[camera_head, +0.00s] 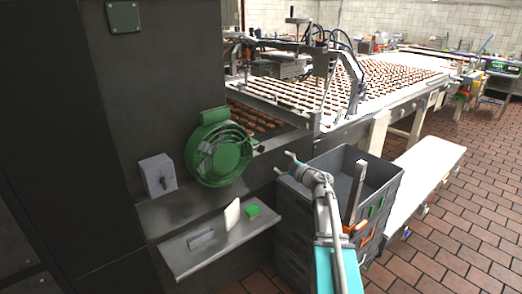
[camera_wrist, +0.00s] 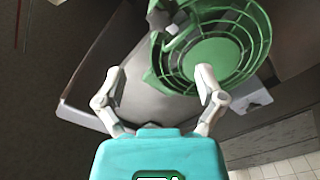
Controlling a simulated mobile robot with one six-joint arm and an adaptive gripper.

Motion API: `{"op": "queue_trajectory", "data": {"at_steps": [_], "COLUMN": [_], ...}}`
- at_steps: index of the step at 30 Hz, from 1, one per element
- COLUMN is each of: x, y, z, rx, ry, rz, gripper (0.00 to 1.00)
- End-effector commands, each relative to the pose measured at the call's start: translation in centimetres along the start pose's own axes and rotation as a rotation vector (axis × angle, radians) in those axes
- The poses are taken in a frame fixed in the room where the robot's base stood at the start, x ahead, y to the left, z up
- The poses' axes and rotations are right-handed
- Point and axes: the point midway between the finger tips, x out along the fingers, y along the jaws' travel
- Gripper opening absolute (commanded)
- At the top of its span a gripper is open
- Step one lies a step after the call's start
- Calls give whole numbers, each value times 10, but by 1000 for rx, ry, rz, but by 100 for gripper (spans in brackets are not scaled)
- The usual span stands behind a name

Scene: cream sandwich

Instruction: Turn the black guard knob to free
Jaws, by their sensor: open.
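The round green wire guard (camera_head: 218,154) is on the front of the dark machine, left of centre in the head view. A small dark knob (camera_head: 261,148) shows at its right edge. My gripper (camera_head: 284,163) is right of the guard and the knob, apart from both, with its jaws open and empty. The wrist view shows the green guard (camera_wrist: 216,47) beyond my open gripper (camera_wrist: 158,72). I cannot make out the knob clearly there, nor its setting.
A grey switch box (camera_head: 157,175) with a black handle is left of the guard. A metal shelf (camera_head: 195,258) below carries a white piece and a green block (camera_head: 252,210). Stacked grey crates (camera_head: 290,216) stand close beside my arm. A conveyor (camera_head: 395,75) of cookies runs behind.

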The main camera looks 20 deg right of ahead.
Motion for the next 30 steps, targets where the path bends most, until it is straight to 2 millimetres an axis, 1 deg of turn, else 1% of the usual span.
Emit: {"op": "queue_trajectory", "data": {"at_steps": [8,21,27,30], "x": [34,101,120,126], "y": [2,2,2,1], "z": [2,2,2,1], "rx": [0,0,0,0], "ry": [1,0,-1,-1], "rz": [0,0,1,1], "gripper": [88,88,88,88]}}
